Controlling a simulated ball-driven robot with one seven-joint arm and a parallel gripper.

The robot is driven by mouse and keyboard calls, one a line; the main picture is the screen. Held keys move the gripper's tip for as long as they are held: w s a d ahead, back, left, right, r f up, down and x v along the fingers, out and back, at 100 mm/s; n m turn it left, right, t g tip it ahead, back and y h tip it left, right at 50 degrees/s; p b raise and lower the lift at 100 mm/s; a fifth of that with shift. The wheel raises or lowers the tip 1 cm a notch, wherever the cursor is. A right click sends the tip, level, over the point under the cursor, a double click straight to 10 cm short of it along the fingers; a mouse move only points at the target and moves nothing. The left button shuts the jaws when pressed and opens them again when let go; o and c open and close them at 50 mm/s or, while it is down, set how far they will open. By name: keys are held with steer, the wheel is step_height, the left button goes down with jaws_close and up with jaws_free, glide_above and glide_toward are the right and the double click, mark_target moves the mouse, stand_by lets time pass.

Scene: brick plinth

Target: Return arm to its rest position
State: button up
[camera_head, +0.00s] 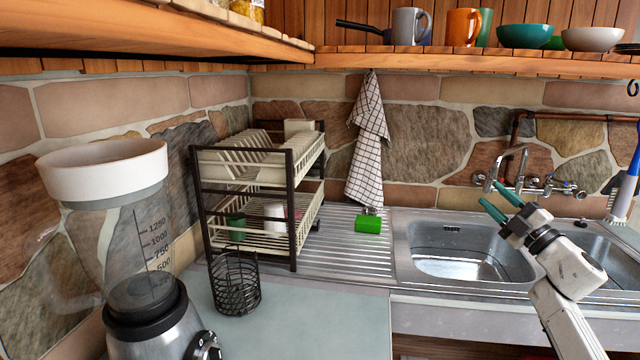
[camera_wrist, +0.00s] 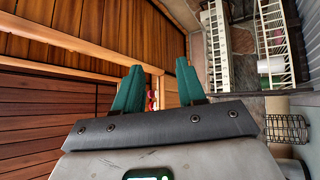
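My gripper (camera_head: 501,203) shows at the right of the head view, raised in front of the double sink. Its two green fingers point up and to the left. The fingers are apart with nothing between them. In the wrist view the green fingers of my gripper (camera_wrist: 154,90) are also spread, with a clear gap. My white arm reaches up from the lower right edge of the head view.
A metal sink (camera_head: 455,262) with a tap (camera_head: 517,170) lies behind my gripper. A green object (camera_head: 368,223) lies on the drainboard. A dish rack (camera_head: 293,205), wire basket (camera_head: 235,284) and blender (camera_head: 150,300) stand left. A shelf (camera_head: 470,58) holds mugs and bowls above.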

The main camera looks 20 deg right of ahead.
steer(key=w+a+f+m+g+h, duration=0.1)
steer(key=a+f+m+g+h, duration=0.1)
steer(key=a+f+m+h, duration=0.6)
steer(key=s+a+f+m+g+b, duration=0.1)
steer(key=s+a+f+m+g, duration=0.25)
steer(key=f, duration=0.45)
steer(key=s+a+f+m+g, duration=0.3)
steer(key=s+a+f, duration=0.15)
steer(key=f, duration=0.45)
steer(key=s+a+f+m+g+b, duration=0.1)
steer(key=s+a+f+m+g, duration=0.3)
steer(key=f, duration=0.4)
steer(key=s+a+f+g+y, duration=0.1)
steer(key=s+a+f+g, duration=0.2)
steer(key=s, duration=0.7)
steer(key=s+a+f+n+g+y, duration=0.1)
steer(key=s+a, duration=0.4)
steer(key=s, duration=0.5)
steer(key=s+a+f+g+y, duration=0.2)
steer(key=s+a+f+g, duration=0.3)
steer(key=s, duration=0.5)
steer(key=shift+s+n+y+b, duration=0.15)
steer(key=shift+n+y+b, duration=0.15)
steer(key=shift+n+b, duration=0.05)
